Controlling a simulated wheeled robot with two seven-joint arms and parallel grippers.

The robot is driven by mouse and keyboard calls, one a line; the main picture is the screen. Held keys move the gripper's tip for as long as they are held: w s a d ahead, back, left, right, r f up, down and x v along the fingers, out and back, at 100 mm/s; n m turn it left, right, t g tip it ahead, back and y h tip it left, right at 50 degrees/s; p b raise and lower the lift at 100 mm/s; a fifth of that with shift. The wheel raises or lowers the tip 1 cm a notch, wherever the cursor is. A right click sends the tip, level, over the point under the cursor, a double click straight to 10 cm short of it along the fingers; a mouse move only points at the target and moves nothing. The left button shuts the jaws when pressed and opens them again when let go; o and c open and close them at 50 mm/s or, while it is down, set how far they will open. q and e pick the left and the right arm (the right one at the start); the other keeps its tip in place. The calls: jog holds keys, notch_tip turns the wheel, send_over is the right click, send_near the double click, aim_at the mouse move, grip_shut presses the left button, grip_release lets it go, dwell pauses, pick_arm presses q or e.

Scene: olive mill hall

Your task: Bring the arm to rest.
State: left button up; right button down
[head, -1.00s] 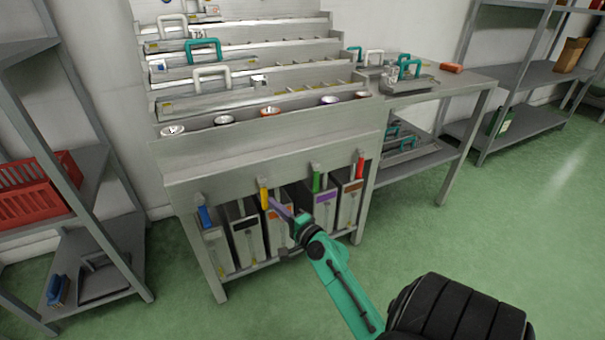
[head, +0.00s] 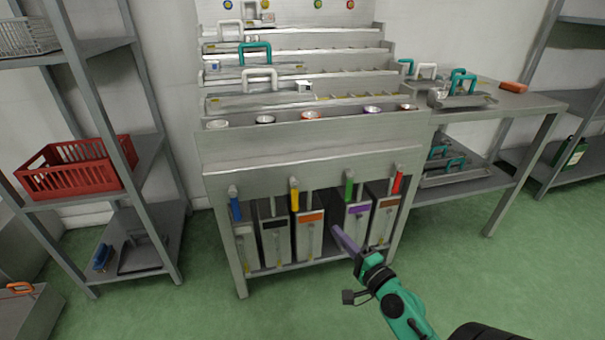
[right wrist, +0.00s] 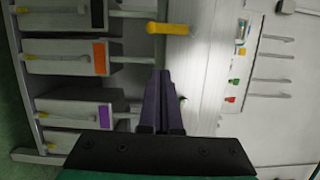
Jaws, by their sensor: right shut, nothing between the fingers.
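My right gripper (head: 338,231) is at the end of my green arm, in front of the lower part of the metal bench. Its two purple fingers (right wrist: 165,80) are together, with nothing held. In the head view the fingers overlap the area between the orange-labelled bin (head: 310,240) and the purple-labelled bin (head: 355,234). In the right wrist view a yellow handle (right wrist: 167,28) shows beyond the fingertips. I cannot tell the exact gap to the bench. My left gripper is not in view.
The metal bench (head: 310,150) carries colored taps, including a blue one (head: 236,206) and a green one (head: 349,186). A side table (head: 530,103) stands right, a shelf with a red crate (head: 78,168) left. Green floor (head: 470,265) in front is open.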

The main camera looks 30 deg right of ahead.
jog(key=s+a+f+n+g+y, duration=0.3)
jog(key=a+f+n+g, duration=0.3)
jog(key=a+n, duration=0.25)
jog(key=s+a+f+n+g+y, duration=0.35)
jog(key=a+f+n+g, duration=0.2)
jog(key=a+n, duration=0.3)
pick_arm(q)
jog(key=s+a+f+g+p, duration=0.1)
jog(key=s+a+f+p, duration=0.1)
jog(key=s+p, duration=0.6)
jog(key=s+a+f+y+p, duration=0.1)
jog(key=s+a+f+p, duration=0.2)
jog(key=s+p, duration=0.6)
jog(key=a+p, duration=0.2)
jog(key=p, duration=1)
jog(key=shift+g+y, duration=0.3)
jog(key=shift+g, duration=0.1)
pick_arm(e)
jog(key=s+d+f+n+g+h, duration=0.1)
jog(key=s+d+f+g, duration=0.1)
jog(key=s, duration=0.6)
jog(key=s+d+f+n+g+h, duration=0.1)
jog(key=s+d+f+n+h, duration=0.1)
jog(key=s, duration=0.6)
jog(key=s+d+f+n+g+h, duration=0.1)
jog(key=s+d+f+g+h, duration=0.1)
jog(key=s, duration=0.6)
jog(key=shift+s+d+f+g, duration=0.15)
jog(key=shift+d+f+g, duration=0.2)
jog(key=shift+d+f, duration=0.5)
